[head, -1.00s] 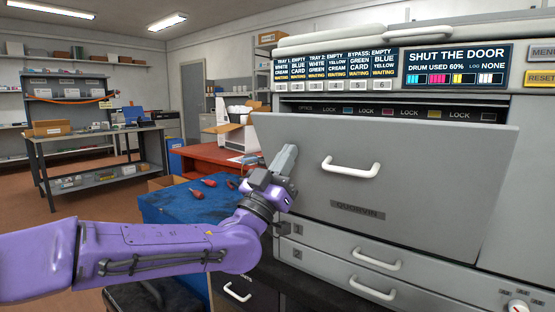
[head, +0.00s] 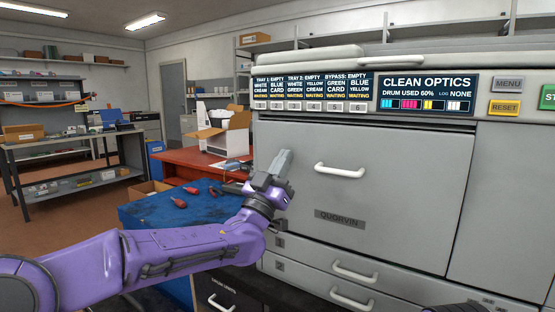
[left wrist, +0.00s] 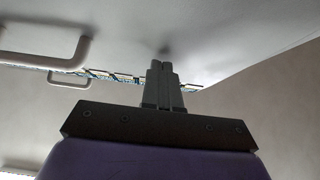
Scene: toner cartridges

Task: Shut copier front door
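The copier front door (head: 400,170) is a large grey panel with a white handle (head: 340,171) and a QUORVIN label. In the head view it stands upright and looks flush with the copier body, with no gap visible along its top. My left gripper (head: 284,162) is at the door's left part, its tips on or very close to the panel; contact cannot be told. In the left wrist view its two fingers (left wrist: 162,70) are together with nothing between them, below the grey panel. The display (head: 428,93) reads CLEAN OPTICS. A dark part at the head view's bottom edge may be my right gripper (head: 462,308).
Two drawers with white handles (head: 354,271) lie below the door. A blue-topped surface (head: 165,214) with red-handled tools is left of the copier, beside my left arm. An open box (head: 222,133) stands on a red table behind it. Floor is free at the far left.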

